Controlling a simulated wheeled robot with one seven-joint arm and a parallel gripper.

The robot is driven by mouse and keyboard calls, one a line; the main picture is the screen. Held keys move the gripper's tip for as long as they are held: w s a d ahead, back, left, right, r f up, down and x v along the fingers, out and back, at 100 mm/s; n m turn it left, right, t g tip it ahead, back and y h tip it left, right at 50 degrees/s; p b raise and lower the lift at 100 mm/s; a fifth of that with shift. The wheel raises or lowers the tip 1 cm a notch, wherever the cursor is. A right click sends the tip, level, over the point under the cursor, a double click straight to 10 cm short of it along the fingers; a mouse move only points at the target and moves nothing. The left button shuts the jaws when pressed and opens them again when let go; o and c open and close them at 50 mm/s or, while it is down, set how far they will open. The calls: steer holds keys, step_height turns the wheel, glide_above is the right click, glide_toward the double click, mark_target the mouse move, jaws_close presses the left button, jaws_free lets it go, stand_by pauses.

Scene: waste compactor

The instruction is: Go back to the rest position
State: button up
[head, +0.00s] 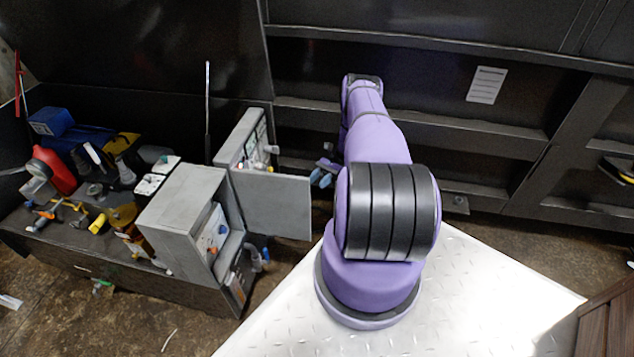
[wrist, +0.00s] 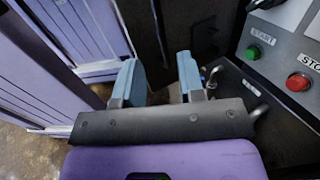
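My purple arm reaches away from my body in the head view, and its elbow hides part of the scene. My gripper (wrist: 158,72) shows two blue-grey fingers standing apart with nothing between them in the wrist view. In the head view my gripper (head: 324,173) is small and partly hidden behind the arm, just right of the open grey cabinet door (head: 272,204). In the wrist view a control panel with a green START button (wrist: 252,53) and a red STOP button (wrist: 298,82) is to the right of the fingers, apart from them.
The grey control cabinet (head: 181,213) stands on a dark bench (head: 62,252) cluttered with tools at left. A red container (head: 56,170) and a blue box (head: 52,122) are there. A dark ribbed metal wall (head: 455,112) runs behind my arm. Brown floor shows at right.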

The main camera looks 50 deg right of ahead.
steer(key=shift+w+r, duration=0.1)
stand_by(0.3)
steer(key=w+a+r+n+g+h, duration=0.25)
steer(key=w+r, duration=0.25)
steer(key=r, duration=0.7)
steer(key=w+a+r+n+g+h, duration=0.1)
steer(key=w+r+n+h, duration=0.3)
steer(key=r, duration=0.7)
steer(key=a+r+n+h, duration=0.1)
steer(key=a+r+h, duration=0.1)
steer(key=a+r, duration=0.35)
steer(key=w+a+r+n+h, duration=0.1)
steer(key=a+r, duration=0.1)
steer(key=r, duration=0.7)
steer(key=a+r+n+h, duration=0.15)
steer(key=a+r, duration=0.25)
steer(key=r, duration=0.4)
steer(key=s+a+r+n+t+h, duration=0.3)
steer(key=s+a+r+t+h, duration=0.15)
steer(key=s+a+r, duration=0.95)
steer(key=s+a+r+n+t+h, duration=0.1)
steer(key=s+a+n+t, duration=0.1)
steer(key=s, duration=0.5)
steer(key=s+a+r+n+t+h, duration=0.1)
steer(key=s+a+r+n+t, duration=0.1)
steer(key=s, duration=0.5)
steer(key=shift+a+n+t, duration=0.4)
steer(key=shift+a, duration=0.4)
